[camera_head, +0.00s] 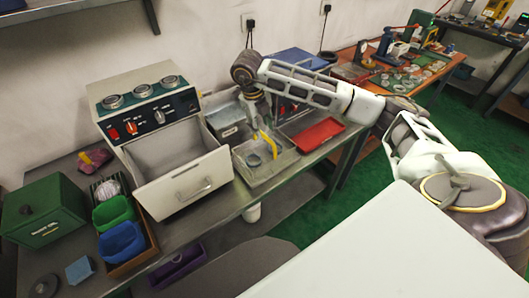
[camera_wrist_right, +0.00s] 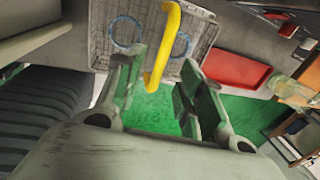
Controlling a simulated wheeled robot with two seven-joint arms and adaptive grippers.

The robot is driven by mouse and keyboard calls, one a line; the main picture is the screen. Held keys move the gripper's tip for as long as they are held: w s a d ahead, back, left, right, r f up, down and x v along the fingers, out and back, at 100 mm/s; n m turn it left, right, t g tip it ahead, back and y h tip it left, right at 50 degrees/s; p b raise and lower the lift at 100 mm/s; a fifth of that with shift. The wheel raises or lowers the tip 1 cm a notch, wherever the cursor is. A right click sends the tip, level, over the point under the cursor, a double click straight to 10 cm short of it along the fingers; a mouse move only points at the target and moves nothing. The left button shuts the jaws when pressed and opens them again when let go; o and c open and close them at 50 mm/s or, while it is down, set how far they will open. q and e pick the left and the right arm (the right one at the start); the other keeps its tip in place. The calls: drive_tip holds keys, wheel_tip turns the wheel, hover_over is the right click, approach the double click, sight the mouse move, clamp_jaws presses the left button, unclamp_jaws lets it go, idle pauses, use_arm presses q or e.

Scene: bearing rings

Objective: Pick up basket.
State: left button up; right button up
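The basket (camera_head: 244,176) is a grey mesh tray with a yellow handle (camera_head: 268,143), on the table right of the open drawer. In the right wrist view the basket (camera_wrist_right: 101,48) lies beyond the fingers, with two bluish rings (camera_wrist_right: 124,32) in it. My right gripper (camera_head: 258,122) is above the basket, pointing down. In the wrist view my right gripper (camera_wrist_right: 162,75) is open, its fingers apart on either side of the yellow handle (camera_wrist_right: 167,50). I cannot tell whether a finger touches the handle. My left gripper is not in view.
A machine with dials (camera_head: 150,115) and a pulled-out drawer (camera_head: 188,184) stands left of the basket. A red tray (camera_head: 318,133) lies to its right, a grey box (camera_head: 226,120) behind. Green and blue bins (camera_head: 122,241) stand further left. Green floor shows beyond the table's front edge.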

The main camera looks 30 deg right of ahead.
sight(264, 135)
drive_tip(key=f, duration=0.2)
drive_tip(key=d+f, duration=0.1)
drive_tip(key=f, duration=0.1)
drive_tip(key=shift+w+p, duration=0.2)
drive_tip(key=shift+p, duration=0.1)
drive_tip(key=shift+f, duration=0.45)
drive_tip(key=shift+c, duration=0.5)
drive_tip(key=c, duration=0.7)
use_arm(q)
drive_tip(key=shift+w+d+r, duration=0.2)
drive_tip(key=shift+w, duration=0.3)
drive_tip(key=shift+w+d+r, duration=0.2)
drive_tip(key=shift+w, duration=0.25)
use_arm(e)
drive_tip(key=shift+w, duration=0.1)
clamp_jaws()
